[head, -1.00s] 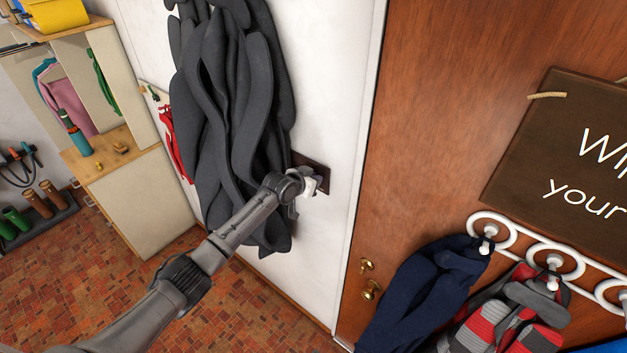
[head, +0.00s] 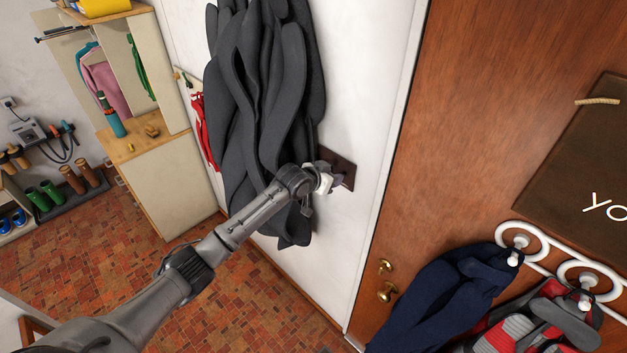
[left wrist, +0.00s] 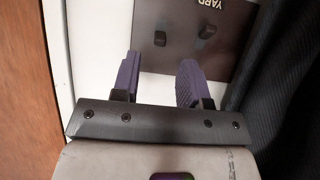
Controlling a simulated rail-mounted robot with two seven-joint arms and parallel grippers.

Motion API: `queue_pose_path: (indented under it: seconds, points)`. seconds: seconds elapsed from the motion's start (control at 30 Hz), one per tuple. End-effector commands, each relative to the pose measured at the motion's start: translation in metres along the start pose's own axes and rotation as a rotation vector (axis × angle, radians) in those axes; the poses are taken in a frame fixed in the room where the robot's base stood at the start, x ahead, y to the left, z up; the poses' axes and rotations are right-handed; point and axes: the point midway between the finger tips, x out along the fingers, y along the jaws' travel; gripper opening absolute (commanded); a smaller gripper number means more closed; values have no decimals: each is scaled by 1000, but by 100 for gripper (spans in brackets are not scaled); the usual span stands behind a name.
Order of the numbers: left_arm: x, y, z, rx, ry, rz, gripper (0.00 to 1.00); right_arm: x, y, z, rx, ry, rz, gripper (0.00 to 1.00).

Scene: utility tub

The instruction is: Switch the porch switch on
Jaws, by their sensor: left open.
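A dark brown switch plate (head: 345,163) is on the white wall between the dark grey coat and the door, partly hidden by my left gripper (head: 337,182). In the left wrist view the plate (left wrist: 228,55) shows two small dark switches, one (left wrist: 160,38) at its left and one (left wrist: 207,31) further right. An upside-down label reading "YARD" sits above the right one; no porch label is visible. My left gripper (left wrist: 160,60) is open and empty, its purple fingers pointing at the plate. The left switch appears just beyond the gap between the fingertips; contact cannot be told. My right gripper is out of view.
The dark grey coat (head: 265,110) hangs close beside my left arm. The wooden door (head: 480,110) with brass knobs (head: 387,291) is to the right. A navy garment (head: 445,290) hangs on a white hook rack (head: 545,250). A wooden cabinet (head: 165,180) stands left.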

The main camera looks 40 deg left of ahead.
Motion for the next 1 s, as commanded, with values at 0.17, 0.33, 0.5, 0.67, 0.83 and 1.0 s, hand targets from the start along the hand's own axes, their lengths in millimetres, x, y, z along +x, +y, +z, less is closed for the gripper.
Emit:
queue_pose_path:
  seconds: [0.17,0.33,0.5,0.67,0.83,1.0]
  points:
    - [-30,0,3,5,0,-1,40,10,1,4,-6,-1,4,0]
    - [-57,0,2,3,0,-1,40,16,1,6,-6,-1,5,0]
    - [-78,0,2,1,0,-1,40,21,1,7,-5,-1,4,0]
    - [-89,0,1,2,0,-1,40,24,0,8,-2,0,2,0]
    - [-94,0,1,0,-1,-1,40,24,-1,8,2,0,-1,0]
    - [-94,0,0,0,-1,-1,40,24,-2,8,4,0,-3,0]
